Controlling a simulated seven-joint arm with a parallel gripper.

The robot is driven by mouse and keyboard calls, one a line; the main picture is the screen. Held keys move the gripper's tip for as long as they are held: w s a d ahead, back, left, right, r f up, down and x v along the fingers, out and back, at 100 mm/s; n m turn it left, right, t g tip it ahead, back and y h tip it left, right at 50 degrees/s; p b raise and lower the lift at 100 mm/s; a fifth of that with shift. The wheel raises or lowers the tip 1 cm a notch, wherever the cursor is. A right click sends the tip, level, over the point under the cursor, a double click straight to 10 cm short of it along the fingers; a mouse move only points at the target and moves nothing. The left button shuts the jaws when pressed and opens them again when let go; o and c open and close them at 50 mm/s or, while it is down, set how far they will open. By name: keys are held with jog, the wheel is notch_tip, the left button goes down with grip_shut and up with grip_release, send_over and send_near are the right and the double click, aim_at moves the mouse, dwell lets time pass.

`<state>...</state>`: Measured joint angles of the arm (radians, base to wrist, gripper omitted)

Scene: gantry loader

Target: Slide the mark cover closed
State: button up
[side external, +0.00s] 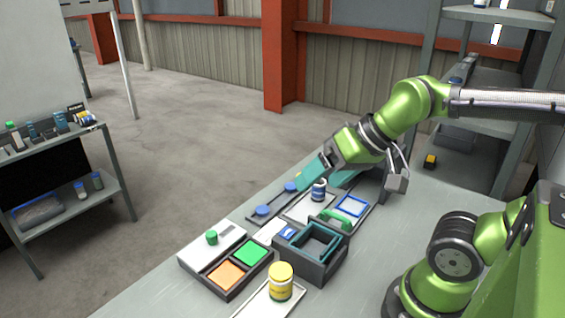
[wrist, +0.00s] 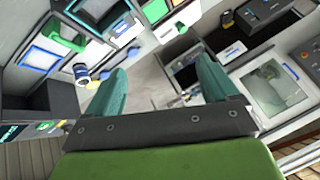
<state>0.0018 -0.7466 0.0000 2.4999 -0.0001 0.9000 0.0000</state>
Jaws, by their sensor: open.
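My gripper (side external: 318,181) is open, with two teal fingers above the far part of the bench. Its fingers also show spread and empty in the wrist view (wrist: 162,78). A white panel (side external: 226,235) with a green knob (side external: 211,238) lies at the near left, beside a dark tray (side external: 233,289) with orange and green squares. It may be the mark cover; I cannot tell for sure. My gripper is well beyond it. A dark rail (side external: 275,203) with two blue knobs (side external: 262,210) lies behind. A blue-framed square (side external: 351,206) and green handle (side external: 335,219) are below my gripper.
A blue-and-white cylinder (side external: 319,190) stands close below my fingers. A dark box (side external: 310,262) with a teal inner frame and a yellow jar (side external: 281,281) stand nearer the camera. The bench (side external: 410,205) is bare on the right. A shelf rack (side external: 425,90) stands behind.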

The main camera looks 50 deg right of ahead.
jog(key=shift+w+f+g, duration=0.5)
jog(key=shift+w+f, duration=0.2)
jog(key=shift+w, duration=0.1)
jog(key=c, duration=0.5)
jog(key=w+n, duration=0.1)
jog(key=w, duration=0.1)
jog(key=w+a+f+n+g, duration=0.1)
jog(key=w, duration=0.2)
jog(key=w+a+n+g, duration=0.1)
jog(key=w, duration=0.1)
jog(key=shift+w+f, duration=0.3)
jog(key=shift+w, duration=0.05)
jog(key=n, duration=0.8)
send_near(211, 233)
jog(key=shift+y, duration=0.3)
jog(key=x, duration=0.8)
jog(key=shift+d+f, duration=0.15)
jog(key=shift+d, duration=0.1)
jog(key=shift+c, duration=0.2)
grip_shut()
